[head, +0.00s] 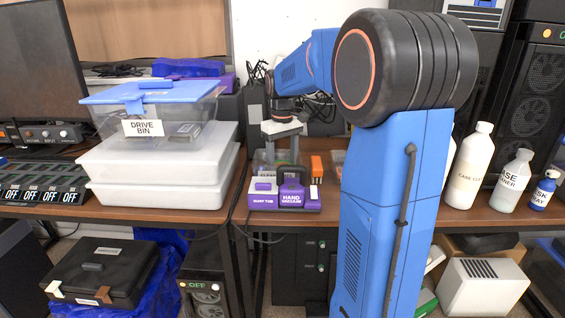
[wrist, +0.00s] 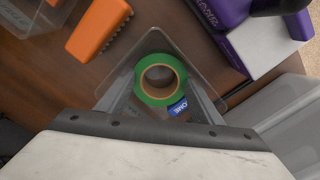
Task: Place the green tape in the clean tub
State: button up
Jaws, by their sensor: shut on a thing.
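The green tape (wrist: 140,84) is a roll with a tan core. In the wrist view it sits between the two grey fingers of my gripper (wrist: 160,86), which is shut on it. A clear, angular-walled tub (wrist: 154,42) surrounds the tape in that view; I cannot tell whether the tape touches its floor. A small blue label (wrist: 178,107) shows beside the roll, partly hidden. In the head view my gripper (head: 281,150) points down behind the purple hand vacuum (head: 292,195), and the tape is hidden there.
An orange brush (wrist: 97,28) lies beside the clear tub. Another clear container (wrist: 58,32) stands at upper left, and a translucent grey one (wrist: 292,118) at right. White bins (head: 160,160) with a drive bin stand left; bottles (head: 468,165) stand right.

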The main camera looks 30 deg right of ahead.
jog(key=o, duration=0.8)
jog(key=shift+f, duration=0.1)
notch_tip(320, 180, up, 12)
jog(key=shift+r, duration=0.15)
dwell(0.3)
